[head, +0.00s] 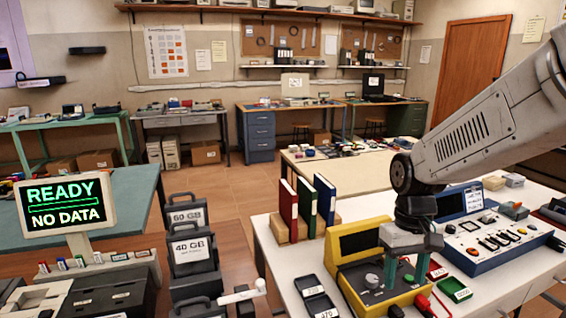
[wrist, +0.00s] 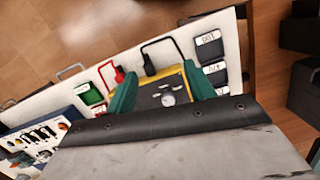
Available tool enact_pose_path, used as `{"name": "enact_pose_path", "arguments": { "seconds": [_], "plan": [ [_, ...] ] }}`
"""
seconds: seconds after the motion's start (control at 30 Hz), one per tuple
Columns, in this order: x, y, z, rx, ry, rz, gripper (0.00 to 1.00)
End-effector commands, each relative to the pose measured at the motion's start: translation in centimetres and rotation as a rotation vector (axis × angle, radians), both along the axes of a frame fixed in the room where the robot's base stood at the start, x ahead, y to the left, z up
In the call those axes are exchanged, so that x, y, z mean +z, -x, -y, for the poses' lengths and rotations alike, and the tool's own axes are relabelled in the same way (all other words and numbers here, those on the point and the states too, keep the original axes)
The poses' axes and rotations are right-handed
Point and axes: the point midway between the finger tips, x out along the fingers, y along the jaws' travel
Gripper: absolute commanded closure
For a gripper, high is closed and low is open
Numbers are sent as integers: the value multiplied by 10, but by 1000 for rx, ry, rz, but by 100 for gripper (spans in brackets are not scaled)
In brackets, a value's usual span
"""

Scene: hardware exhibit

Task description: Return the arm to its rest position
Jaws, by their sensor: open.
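My arm reaches in from the right in the head view. My gripper (head: 405,272) points down with its two green fingers apart, above or in front of the yellow device (head: 354,276) on the white table. In the wrist view the green fingers of my gripper (wrist: 160,90) stand apart, with the yellow device's dark panel and round knob (wrist: 168,99) showing between them. Nothing is held. I cannot tell how far the fingertips are from the panel.
A blue instrument (head: 492,240) stands right of the yellow device. Red, green and blue binders (head: 308,205) stand behind it. Small dark trays (head: 316,297) lie to its left, and red and black leads (wrist: 120,74) lie close by. A screen reading "READY, NO DATA" (head: 66,205) stands at left.

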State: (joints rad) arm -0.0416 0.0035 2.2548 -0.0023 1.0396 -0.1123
Motion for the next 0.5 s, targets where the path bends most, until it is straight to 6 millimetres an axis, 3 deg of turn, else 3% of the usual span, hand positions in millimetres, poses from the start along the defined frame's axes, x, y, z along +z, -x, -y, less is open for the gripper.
{"name": "enact_pose_path", "arguments": {
  "seconds": [0.2, 0.4, 0.5],
  "plan": [
    [45, 79, 8, -78, 9, 35, 46],
    [68, 142, 13, -130, 9, 100, 46],
    [76, 164, 15, -144, 7, 149, 46]
  ]
}}
